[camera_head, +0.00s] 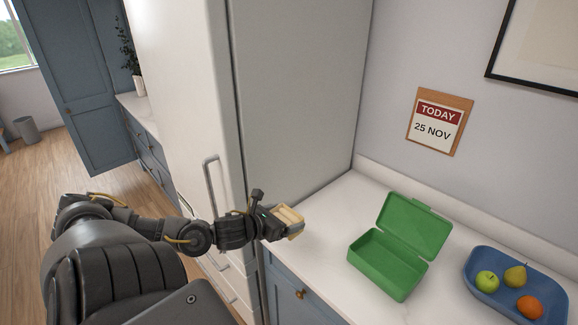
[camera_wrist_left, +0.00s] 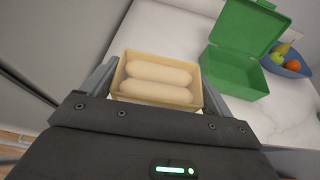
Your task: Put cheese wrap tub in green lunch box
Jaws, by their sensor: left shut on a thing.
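The cheese wrap tub (camera_wrist_left: 157,82) is a small pale yellow tub with rolled wraps inside. It also shows in the head view (camera_head: 290,218), at the end of my left arm. My left gripper (camera_head: 279,222) is shut on it, with one finger at each side of the tub in the left wrist view. The tub is held near the counter's left end, beside the fridge. The green lunch box (camera_head: 388,265) stands on the counter to the right of the tub, lid open and raised at the back. It looks empty. My right gripper is not in view.
A blue tray (camera_head: 476,283) with a green apple, a pear and an orange stands right of the lunch box. The white counter (camera_head: 335,230) is clear between tub and lunch box. A tall white fridge (camera_head: 290,90) stands at the counter's left end.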

